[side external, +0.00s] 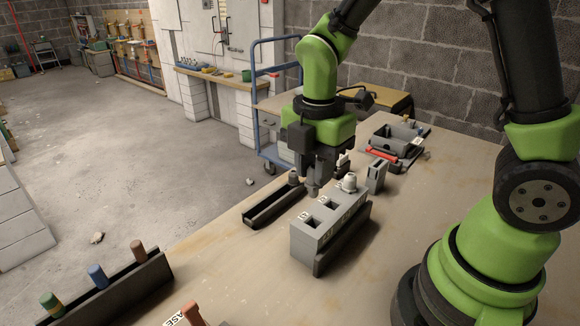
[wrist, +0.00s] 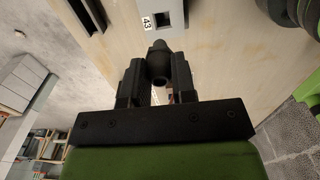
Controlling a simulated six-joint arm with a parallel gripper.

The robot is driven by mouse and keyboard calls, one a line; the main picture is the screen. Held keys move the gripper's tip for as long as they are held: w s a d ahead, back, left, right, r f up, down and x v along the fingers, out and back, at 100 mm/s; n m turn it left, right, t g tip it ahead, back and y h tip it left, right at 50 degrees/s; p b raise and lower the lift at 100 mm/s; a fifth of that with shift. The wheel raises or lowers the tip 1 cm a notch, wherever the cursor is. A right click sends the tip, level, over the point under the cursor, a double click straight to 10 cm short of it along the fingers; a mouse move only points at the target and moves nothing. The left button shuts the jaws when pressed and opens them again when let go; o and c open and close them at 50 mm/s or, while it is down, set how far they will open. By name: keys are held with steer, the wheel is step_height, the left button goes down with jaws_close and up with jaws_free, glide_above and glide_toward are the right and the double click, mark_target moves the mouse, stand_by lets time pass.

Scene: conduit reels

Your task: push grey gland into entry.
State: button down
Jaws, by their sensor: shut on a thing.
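My gripper (side external: 318,172) is shut on a grey gland (side external: 313,187) and holds it above the far edge of a grey box (side external: 306,244). In the wrist view the gland (wrist: 158,64) sits between the two fingers of my gripper (wrist: 157,82), its narrow end pointing toward the box.
A long black tray (side external: 268,212) lies left of the box, with a dark piece (side external: 293,178) near its far end. A small grey block (side external: 377,177) and an open grey container (side external: 396,135) stand behind. A rack with coloured pegs (side external: 120,285) is at front left.

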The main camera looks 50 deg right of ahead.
mark_target(315, 197)
steer(key=shift+s+f, duration=0.25)
steer(key=shift+f, duration=1.7)
steer(key=shift+f, duration=2)
stand_by(0.6)
steer(key=c, duration=0.6)
jaws_free()
steer(key=shift+w+r, duration=0.1)
steer(key=shift+r, duration=0.05)
steer(key=shift+r, duration=3.4)
